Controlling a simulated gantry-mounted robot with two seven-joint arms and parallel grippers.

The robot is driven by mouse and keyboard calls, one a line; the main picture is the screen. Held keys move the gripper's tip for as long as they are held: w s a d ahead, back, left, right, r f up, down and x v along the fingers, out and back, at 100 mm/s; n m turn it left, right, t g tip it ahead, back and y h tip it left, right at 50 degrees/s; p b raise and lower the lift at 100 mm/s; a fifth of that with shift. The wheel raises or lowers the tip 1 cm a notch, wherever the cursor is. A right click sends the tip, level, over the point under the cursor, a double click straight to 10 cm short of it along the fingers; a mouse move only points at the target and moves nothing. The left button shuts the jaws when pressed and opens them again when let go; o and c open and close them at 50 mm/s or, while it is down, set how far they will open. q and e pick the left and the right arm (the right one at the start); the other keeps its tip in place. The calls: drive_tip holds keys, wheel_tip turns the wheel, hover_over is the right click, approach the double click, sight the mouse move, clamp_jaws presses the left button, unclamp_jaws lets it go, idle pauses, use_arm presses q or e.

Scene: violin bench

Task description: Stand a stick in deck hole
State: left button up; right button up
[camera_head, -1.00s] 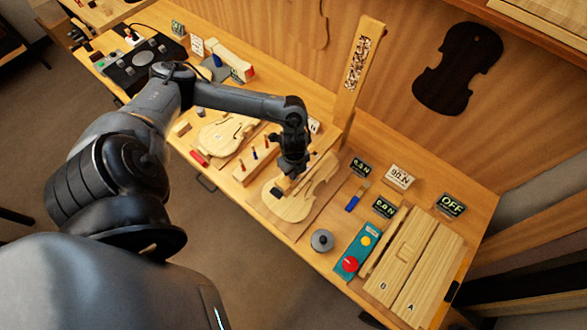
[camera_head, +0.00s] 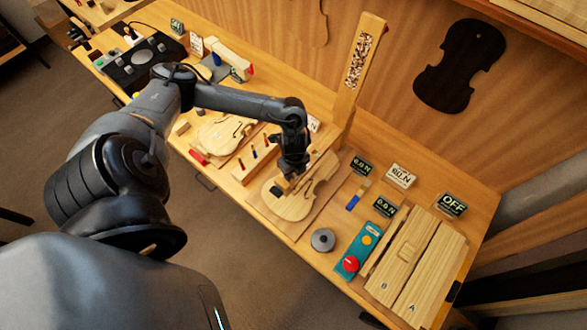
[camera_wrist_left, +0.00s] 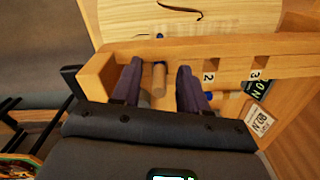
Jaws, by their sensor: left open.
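My left gripper (camera_head: 284,184) is over the near end of the right-hand violin plate (camera_head: 296,205) in the head view. In the left wrist view its dark fingers (camera_wrist_left: 159,92) are open and spread apart. A short pale wooden stick (camera_wrist_left: 159,78) shows between them, with a clear gap on either side. A wooden bar (camera_wrist_left: 130,50) with slots marked 2 and 3 runs behind the stick. In the head view a wooden rack (camera_head: 246,172) holds several upright sticks, with red and blue showing on them. I cannot tell which opening is the deck hole.
Another violin plate (camera_head: 222,135) lies left of the rack. A grey round weight (camera_head: 323,239), a teal button box (camera_head: 356,253) and long boards (camera_head: 418,265) lie to the right. A tall wooden post (camera_head: 358,70) stands behind. Small display cards (camera_head: 384,207) line the back.

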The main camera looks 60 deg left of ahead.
use_arm(q)
drive_tip(key=shift+r, duration=0.65)
wheel_tip(320, 180, up, 10)
drive_tip(key=shift+f, duration=0.25)
